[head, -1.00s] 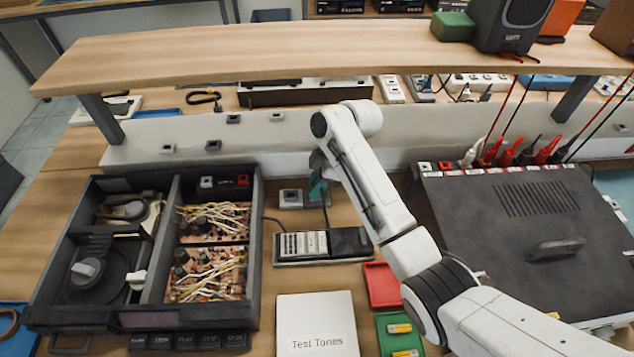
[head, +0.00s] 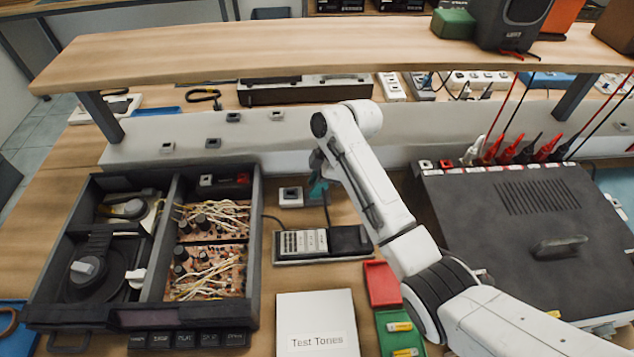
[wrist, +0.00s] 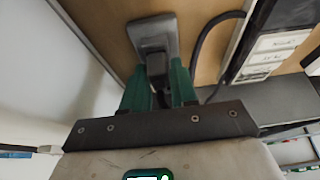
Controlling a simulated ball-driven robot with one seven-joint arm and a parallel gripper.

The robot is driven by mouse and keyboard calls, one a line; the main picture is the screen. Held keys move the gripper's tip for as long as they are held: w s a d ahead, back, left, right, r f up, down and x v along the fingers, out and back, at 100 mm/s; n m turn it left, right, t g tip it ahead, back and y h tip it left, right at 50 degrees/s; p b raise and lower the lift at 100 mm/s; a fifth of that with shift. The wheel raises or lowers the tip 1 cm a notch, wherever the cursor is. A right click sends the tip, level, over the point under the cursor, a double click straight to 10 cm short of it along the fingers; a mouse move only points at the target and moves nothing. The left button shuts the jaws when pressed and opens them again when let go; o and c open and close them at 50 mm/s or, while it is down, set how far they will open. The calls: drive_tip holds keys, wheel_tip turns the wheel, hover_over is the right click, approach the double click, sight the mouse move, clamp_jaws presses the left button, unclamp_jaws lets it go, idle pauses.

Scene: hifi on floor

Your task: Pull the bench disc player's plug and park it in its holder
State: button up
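In the wrist view a black plug (wrist: 154,66) stands at a grey socket block (wrist: 152,32). The green fingers of my gripper (wrist: 160,88) flank the plug on both sides with little or no visible gap. I cannot tell if they press on it. In the head view my gripper (head: 318,180) is low behind the keypad unit, and my arm partly hides it. A small grey block with a square opening (head: 291,196) stands just left of it. The open black disc player (head: 255,260) lies at the left, its disc bay and wired boards exposed.
A keypad unit (head: 303,242) sits in front of my gripper. A white "Test Tones" case (head: 316,312), a red tray (head: 382,284) and a green battery tray (head: 388,330) lie nearer. A large black instrument (head: 540,230) fills the right. A wooden shelf (head: 300,48) spans above.

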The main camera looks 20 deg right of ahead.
drive_tip(key=o, duration=0.5)
drive_tip(key=shift+w+a+r+p+v, duration=0.2)
drive_tip(key=shift+p+v, duration=0.55)
drive_tip(key=shift+v, duration=1.8)
drive_tip(key=shift+a+r+p+v, duration=0.1)
drive_tip(key=shift+a+p+v, duration=0.5)
drive_tip(key=shift+v, duration=2)
drive_tip(key=shift+w+r+p+v, duration=0.1)
drive_tip(key=shift+p+v, duration=0.85)
drive_tip(key=shift+v, duration=1.6)
